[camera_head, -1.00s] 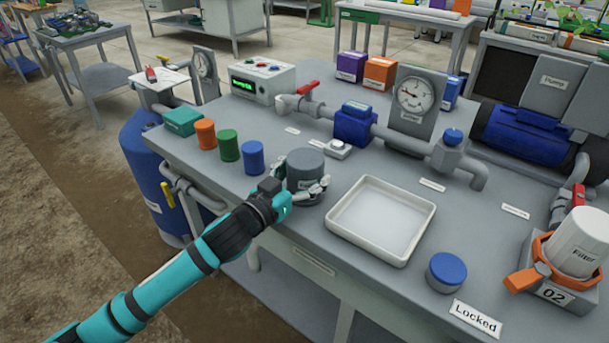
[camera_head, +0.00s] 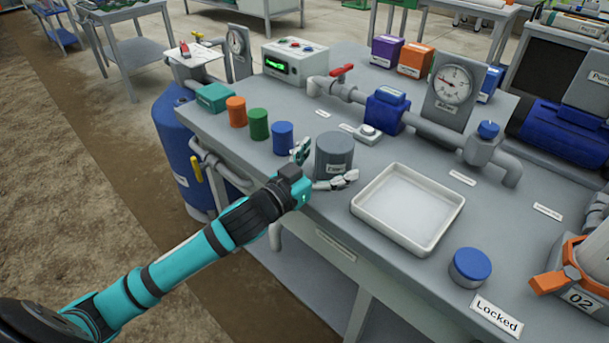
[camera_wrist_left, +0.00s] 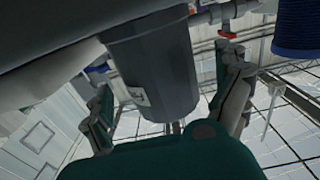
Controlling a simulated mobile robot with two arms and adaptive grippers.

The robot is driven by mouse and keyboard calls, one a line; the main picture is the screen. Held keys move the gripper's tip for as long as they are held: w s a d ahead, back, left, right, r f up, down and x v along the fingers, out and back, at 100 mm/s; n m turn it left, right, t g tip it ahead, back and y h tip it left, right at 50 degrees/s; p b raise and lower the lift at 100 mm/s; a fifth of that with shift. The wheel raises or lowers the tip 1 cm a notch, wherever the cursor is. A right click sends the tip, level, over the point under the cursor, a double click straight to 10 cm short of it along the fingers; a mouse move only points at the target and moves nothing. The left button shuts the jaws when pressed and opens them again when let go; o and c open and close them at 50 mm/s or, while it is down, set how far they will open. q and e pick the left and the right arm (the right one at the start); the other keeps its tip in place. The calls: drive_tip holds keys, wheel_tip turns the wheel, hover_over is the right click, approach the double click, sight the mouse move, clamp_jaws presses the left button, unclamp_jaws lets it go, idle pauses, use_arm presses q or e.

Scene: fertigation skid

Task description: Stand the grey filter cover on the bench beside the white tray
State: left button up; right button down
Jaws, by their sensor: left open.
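The grey filter cover (camera_head: 333,156), a short labelled cylinder, stands upright on the bench (camera_head: 392,290) just left of the white tray (camera_head: 407,210), with a small gap between them. My left gripper (camera_head: 322,168) is open at the cover's near-left side. One finger is to the left of the cover and the other is along its front. In the left wrist view the cover (camera_wrist_left: 155,70) shows between the two spread fingers (camera_wrist_left: 170,95); I cannot tell whether either finger touches it. My right gripper is not in view.
Blue (camera_head: 282,138), green (camera_head: 258,124) and orange (camera_head: 237,111) cylinders stand left of the cover. A blue round cap (camera_head: 469,267) is right of the tray, near a "Locked" label (camera_head: 497,315). Pipes and a gauge (camera_head: 453,84) run behind. The tray is empty.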

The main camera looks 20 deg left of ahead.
use_arm(q)
drive_tip(key=v, duration=1)
drive_tip(key=shift+r, duration=0.1)
